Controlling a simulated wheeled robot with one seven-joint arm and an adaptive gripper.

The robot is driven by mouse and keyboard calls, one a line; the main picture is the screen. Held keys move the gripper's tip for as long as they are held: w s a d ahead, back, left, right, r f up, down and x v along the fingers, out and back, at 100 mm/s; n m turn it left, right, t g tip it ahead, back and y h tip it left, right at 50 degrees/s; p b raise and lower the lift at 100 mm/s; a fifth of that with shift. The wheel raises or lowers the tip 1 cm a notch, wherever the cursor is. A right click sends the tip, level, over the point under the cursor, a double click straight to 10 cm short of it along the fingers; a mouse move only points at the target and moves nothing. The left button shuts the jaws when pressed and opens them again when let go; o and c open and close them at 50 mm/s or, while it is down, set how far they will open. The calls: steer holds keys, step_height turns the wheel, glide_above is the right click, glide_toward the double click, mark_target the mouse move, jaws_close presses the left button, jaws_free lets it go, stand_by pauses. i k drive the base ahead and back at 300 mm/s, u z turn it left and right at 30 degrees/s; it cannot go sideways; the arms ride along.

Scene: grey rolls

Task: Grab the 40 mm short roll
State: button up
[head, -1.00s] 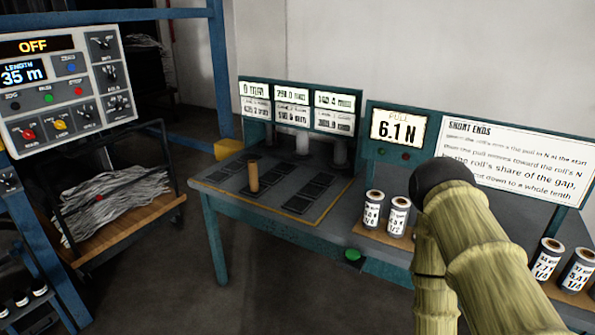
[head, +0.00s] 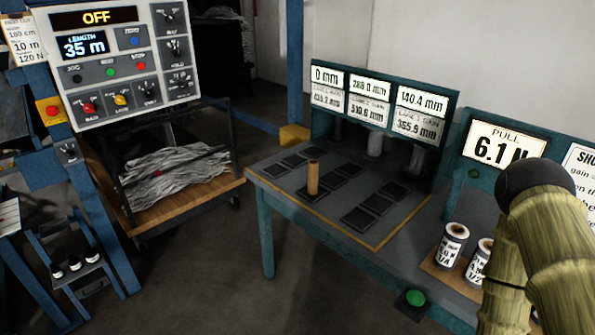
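Two short grey rolls with white labels stand upright on a wooden board (head: 441,271) at the right of the bench: a left roll (head: 451,246) and a right roll (head: 480,262). The right one is partly hidden behind my arm. Their labels are too small to read fully, so I cannot tell which is the 40 mm roll. A plain tan cylinder (head: 313,178) stands upright on the dark pads of the bench. My bamboo-like arm with a black joint fills the lower right. My gripper is not in view.
The teal bench (head: 350,232) carries millimetre displays (head: 378,104) and a 6.1 N pull display (head: 497,145). A green button (head: 415,298) sits at its front. At left are a control panel (head: 117,60) and a cart (head: 185,201) of grey strands. Floor between cart and bench is clear.

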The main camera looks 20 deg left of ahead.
mark_target(314, 166)
steer(key=u, duration=0.6)
steer(key=i, duration=0.65)
steer(key=u, duration=0.65)
